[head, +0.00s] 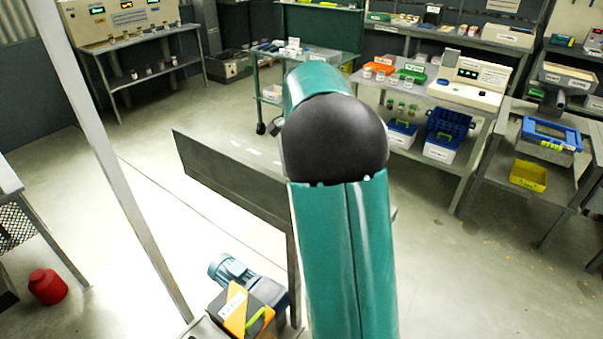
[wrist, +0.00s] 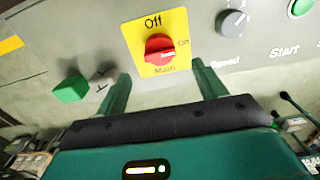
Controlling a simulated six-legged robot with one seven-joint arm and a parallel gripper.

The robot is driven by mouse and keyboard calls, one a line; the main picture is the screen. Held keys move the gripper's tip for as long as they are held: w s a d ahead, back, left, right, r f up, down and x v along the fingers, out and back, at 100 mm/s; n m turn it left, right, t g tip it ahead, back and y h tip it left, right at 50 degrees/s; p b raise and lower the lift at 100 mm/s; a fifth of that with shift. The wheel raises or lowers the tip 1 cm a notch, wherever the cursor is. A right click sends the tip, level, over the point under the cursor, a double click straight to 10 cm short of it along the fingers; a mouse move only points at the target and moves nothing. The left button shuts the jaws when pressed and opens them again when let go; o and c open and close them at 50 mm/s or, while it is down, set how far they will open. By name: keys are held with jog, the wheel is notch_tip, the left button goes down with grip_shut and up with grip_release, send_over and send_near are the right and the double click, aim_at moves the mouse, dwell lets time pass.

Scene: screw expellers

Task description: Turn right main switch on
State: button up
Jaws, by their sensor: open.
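The red rotary main switch (wrist: 159,48) sits on a yellow plate (wrist: 141,40) on a grey panel in the wrist view. The plate reads "Off" at the top, "On" at the right and "Main" below. I cannot tell for certain which mark the knob points to. My gripper (wrist: 161,72) is open, its two teal fingers apart below and to either side of the knob. Nothing is held between them. Whether a finger touches the panel is not clear. The head view does not show the gripper or this switch clearly.
A grey speed knob (wrist: 233,22) and green start button (wrist: 299,8) are right of the switch. A green block (wrist: 70,89) is to its left. In the head view, my arm covers the middle; a blue motor (head: 232,270) stands low, and benches line the back.

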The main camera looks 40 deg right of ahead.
notch_tip(320, 180, up, 6)
dwell(0.6)
jog(key=s+a+r+n, duration=0.1)
jog(key=s+a, duration=0.1)
jog(key=a, duration=0.1)
jog(key=s+a+r+n+t, duration=0.1)
jog(key=s+a, duration=0.1)
jog(key=a, duration=0.1)
jog(key=s+a+r+n, duration=0.2)
jog(key=a, duration=0.1)
jog(key=shift+s+a+t, duration=0.1)
jog(key=shift+a+t, duration=0.3)
jog(key=s+a+f+n+t, duration=0.2)
jog(key=s+a+n, duration=0.3)
jog(key=s+a, duration=0.3)
jog(key=s+a+f+n+t, duration=0.1)
jog(key=s+a+f+n, duration=0.2)
jog(key=s, duration=0.7)
jog(key=a+n, duration=0.2)
jog(key=a, duration=0.2)
jog(key=shift+a+f+t, duration=0.25)
jog(key=shift+a+t, duration=0.15)
jog(key=shift+s+d, duration=0.1)
